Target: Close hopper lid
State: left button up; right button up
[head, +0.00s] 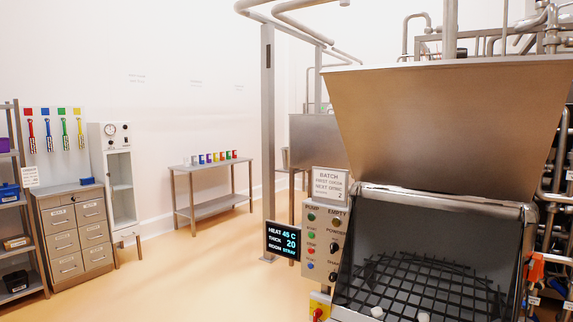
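The steel hopper (345,285) stands at the lower right, cut off by the bottom edge. Its mouth is uncovered and shows a dark grid (425,285) inside. A large steel panel (445,120), which looks like the lid, stands raised above the mouth. It leans back and widens towards its top edge. A rounded steel edge (440,197) runs between panel and mouth. Two small pale lumps (377,312) lie on the grid near the bottom edge. Neither of my grippers is in view.
A control panel (324,240) with buttons and a dark display (283,240) stand left of the hopper. Pipes (555,150) crowd the right side. A steel table (212,205) with coloured cups, a drawer cabinet (75,235) and shelves stand left. The floor (190,280) between is clear.

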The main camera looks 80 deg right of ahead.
aim_at(486, 128)
jog(key=k+l+z, duration=0.1)
jog(key=k+l, duration=0.2)
jog(key=l, duration=0.2)
jog(key=k+l+z, duration=0.1)
jog(key=k+l, duration=0.2)
jog(key=l, duration=0.25)
jog(key=k+l+z, duration=0.1)
jog(key=k+l, duration=0.15)
jog(key=l, duration=0.3)
jog(key=k+l, duration=0.25)
jog(key=l, duration=0.3)
jog(key=k+l+z, duration=0.15)
jog(key=l, duration=0.4)
jog(key=k+l+z, duration=0.1)
jog(key=k+l, duration=0.2)
jog(key=l, duration=0.3)
jog(key=k+l+z, duration=0.1)
jog(key=l, duration=0.55)
jog(key=k+l+z, duration=0.1)
jog(key=k+l, duration=0.15)
jog(key=l, duration=0.35)
